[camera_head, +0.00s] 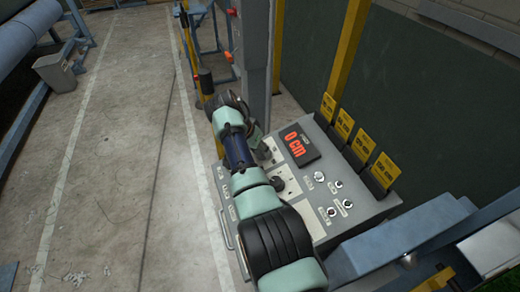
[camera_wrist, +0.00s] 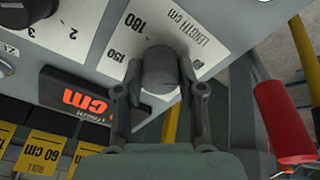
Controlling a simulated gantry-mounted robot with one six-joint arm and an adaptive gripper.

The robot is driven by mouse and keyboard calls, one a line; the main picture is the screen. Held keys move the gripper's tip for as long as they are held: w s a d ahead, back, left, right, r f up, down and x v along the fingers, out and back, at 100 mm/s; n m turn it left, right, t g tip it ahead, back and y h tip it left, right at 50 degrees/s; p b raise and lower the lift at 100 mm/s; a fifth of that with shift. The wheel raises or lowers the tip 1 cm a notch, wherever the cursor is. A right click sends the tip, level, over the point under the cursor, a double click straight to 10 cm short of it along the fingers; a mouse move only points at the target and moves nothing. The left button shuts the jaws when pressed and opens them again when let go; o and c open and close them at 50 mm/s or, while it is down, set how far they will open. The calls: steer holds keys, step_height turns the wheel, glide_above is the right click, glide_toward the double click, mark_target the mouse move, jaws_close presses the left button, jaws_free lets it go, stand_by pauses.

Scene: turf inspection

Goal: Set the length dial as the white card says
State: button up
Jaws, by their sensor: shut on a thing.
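The length dial (camera_wrist: 160,65) is a dark round knob on a white scale plate (camera_wrist: 205,40) marked "LENGTH cm", with 150 and 180 readable. My gripper (camera_wrist: 161,80) is shut on this knob, a finger on either side. The fingers and knob hide part of the scale, and I cannot make out a pointer. The display (camera_head: 298,145) reads "0 cm" in red in the head view; it also shows upside down in the wrist view (camera_wrist: 75,98), partly covered by a finger. I cannot make out a white card with readable writing.
Yellow cards (camera_head: 385,170) stand in a row along the console's back edge; one (camera_wrist: 40,150) reads 60 cm. Another knob (camera_wrist: 25,12) with 2 and 3 marks is beside the dial. A red handle (camera_wrist: 283,115) is on the other side. Small switches (camera_head: 335,183) sit nearby.

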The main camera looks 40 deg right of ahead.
steer(key=shift+m, duration=0.4)
steer(key=m+b, duration=0.3)
steer(key=m, duration=0.1)
steer(key=shift+f+m+g+b, duration=0.1)
steer(key=shift+m+g+b, duration=0.2)
steer(key=shift+m, duration=0.1)
steer(key=shift+m+b, duration=0.8)
steer(key=shift+b, duration=0.05)
steer(key=shift+r, duration=0.2)
steer(key=o, duration=1.1)
steer(key=shift+o, duration=0.2)
